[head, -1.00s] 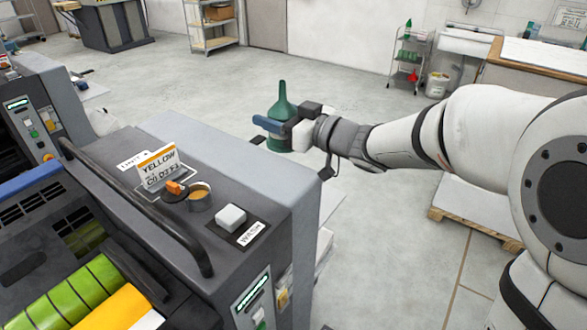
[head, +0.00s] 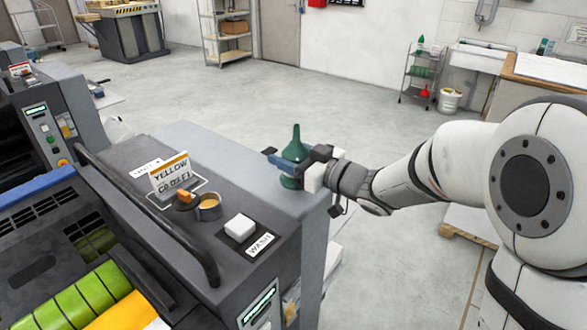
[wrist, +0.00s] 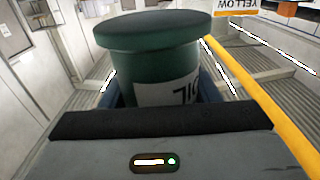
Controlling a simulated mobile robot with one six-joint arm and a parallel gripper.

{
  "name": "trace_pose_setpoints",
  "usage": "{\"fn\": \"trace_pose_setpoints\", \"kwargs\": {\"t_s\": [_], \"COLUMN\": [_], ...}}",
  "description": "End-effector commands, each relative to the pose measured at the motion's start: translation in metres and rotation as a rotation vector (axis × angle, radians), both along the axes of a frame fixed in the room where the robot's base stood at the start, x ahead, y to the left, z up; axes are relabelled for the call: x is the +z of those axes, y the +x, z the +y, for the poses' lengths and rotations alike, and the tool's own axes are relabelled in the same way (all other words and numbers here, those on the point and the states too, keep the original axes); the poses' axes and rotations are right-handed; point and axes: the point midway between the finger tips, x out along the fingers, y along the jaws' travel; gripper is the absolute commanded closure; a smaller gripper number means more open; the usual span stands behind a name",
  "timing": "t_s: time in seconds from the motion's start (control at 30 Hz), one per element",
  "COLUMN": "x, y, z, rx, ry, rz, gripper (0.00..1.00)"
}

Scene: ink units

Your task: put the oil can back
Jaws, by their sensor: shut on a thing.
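The green oil can (head: 296,147) has a tall narrow spout and stands roughly upright in the head view. My gripper (head: 285,165) is shut on its body, with a blue finger across its near side. The can is at the far right edge of the printing unit's grey top (head: 245,170). I cannot tell whether its base touches that top or hangs clear. In the wrist view the can (wrist: 153,60) fills the middle, with part of a white label showing between the blue fingers.
A small cart (head: 422,72) with bottles stands at the back wall. The floor between is clear.

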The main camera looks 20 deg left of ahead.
Motion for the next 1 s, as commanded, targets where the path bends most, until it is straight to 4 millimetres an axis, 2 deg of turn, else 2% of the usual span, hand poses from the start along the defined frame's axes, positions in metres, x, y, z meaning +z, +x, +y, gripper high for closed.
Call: {"fn": "trace_pose_setpoints", "kwargs": {"t_s": [0.2,0.57,0.6,0.87,1.0], "x": [-0.03,-0.034,-0.035,-0.034,-0.034], "y": [0.0,0.0,0.0,0.0,0.001], "z": [0.0,-0.001,-0.001,-0.001,-0.001], "rx": [-0.001,-0.002,-0.002,-0.003,-0.003], "ry": [0.0,0.001,-0.001,-0.001,-0.001], "rz": [0.003,0.0,0.001,0.001,0.001], "gripper": [0.79,0.79,0.44,0.23,0.23]}}
